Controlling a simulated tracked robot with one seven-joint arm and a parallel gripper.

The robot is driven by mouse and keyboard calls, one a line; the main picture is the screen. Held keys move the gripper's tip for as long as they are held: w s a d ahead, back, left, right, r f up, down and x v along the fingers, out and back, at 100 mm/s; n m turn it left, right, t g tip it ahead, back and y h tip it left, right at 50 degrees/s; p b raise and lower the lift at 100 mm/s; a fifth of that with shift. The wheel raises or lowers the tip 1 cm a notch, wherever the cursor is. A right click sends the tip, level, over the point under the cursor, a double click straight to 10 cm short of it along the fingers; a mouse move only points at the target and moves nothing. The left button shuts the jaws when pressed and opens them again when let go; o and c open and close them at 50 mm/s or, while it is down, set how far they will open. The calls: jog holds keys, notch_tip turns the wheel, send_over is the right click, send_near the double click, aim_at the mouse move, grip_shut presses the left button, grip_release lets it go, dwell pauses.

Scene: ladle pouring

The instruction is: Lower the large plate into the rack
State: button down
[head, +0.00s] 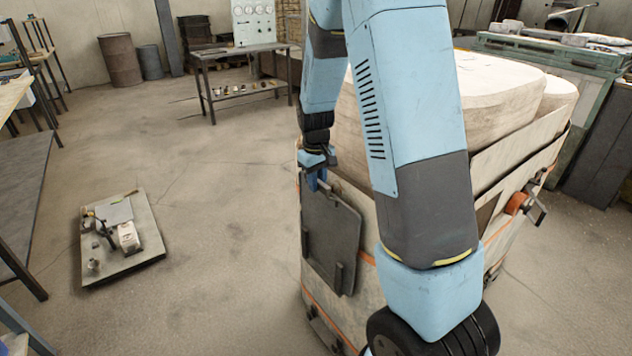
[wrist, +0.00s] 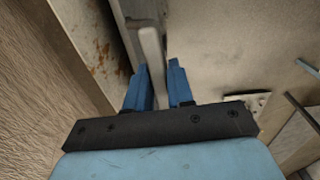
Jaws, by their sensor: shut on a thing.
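The large plate (head: 331,238) is a dark grey, flat sheet with rounded corners. In the head view it hangs nearly upright against a pale panel with orange trim. Dark upright brackets of the rack (head: 338,278) show at its lower part; I cannot tell whether the plate rests on the rack's bottom. My gripper (head: 318,184) is at the plate's top edge, its blue fingers pointing down. In the wrist view my gripper (wrist: 158,82) is shut on a thin grey edge that runs between its two blue fingers. My arm hides part of the panel to the right.
A low board (head: 125,262) with small items lies on the floor at left. A workbench (head: 243,75) and barrels (head: 120,60) stand at the back. A green cabinet (head: 545,55) stands at the right. The floor between the board and the plate is clear.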

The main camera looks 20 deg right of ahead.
jog(key=shift+r, duration=0.1)
jog(key=c, duration=0.9)
grip_release()
jog(key=shift+s, duration=0.1)
notch_tip(320, 180, up, 14)
jog(key=shift+a+f, duration=0.2)
jog(key=shift+a, duration=0.15)
jog(key=shift+s, duration=0.15)
